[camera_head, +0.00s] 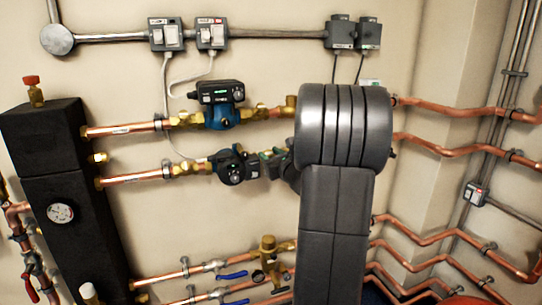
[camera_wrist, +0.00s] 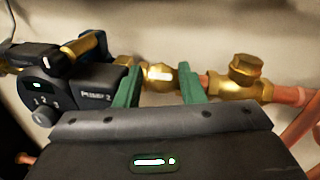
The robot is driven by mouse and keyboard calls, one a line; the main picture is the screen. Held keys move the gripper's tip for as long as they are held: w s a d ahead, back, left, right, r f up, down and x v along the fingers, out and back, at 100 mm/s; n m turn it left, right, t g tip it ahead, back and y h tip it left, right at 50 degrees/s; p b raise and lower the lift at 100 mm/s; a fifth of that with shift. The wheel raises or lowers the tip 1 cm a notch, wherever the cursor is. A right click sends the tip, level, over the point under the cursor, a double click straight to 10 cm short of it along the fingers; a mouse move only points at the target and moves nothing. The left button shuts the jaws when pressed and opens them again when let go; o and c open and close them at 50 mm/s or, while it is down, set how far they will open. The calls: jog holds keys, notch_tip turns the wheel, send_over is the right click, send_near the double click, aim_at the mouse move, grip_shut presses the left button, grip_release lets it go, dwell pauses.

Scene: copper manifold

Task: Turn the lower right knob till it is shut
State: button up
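In the wrist view, the green fingers of my gripper (camera_wrist: 160,82) stand apart, one on each side of a brass valve fitting (camera_wrist: 161,73) on the pipe. I cannot tell whether they touch it. The fitting sits right of the lower pump, marked "PUMP 2" (camera_wrist: 92,95), which also shows in the head view (camera_head: 232,167). In the head view, my gripper (camera_head: 272,158) is at the pump's right side, and my arm hides most of the fitting. No handle on the fitting shows clearly, so its open or shut position cannot be told.
A second brass fitting with a hex cap (camera_wrist: 244,69) is close right of my fingers. The upper pump (camera_head: 221,107) is above. Lower pipes carry blue levers (camera_head: 232,275) and a brass valve (camera_head: 268,248). A black manifold block (camera_head: 62,150) stands at the left.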

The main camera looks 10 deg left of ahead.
jog(key=c, duration=0.7)
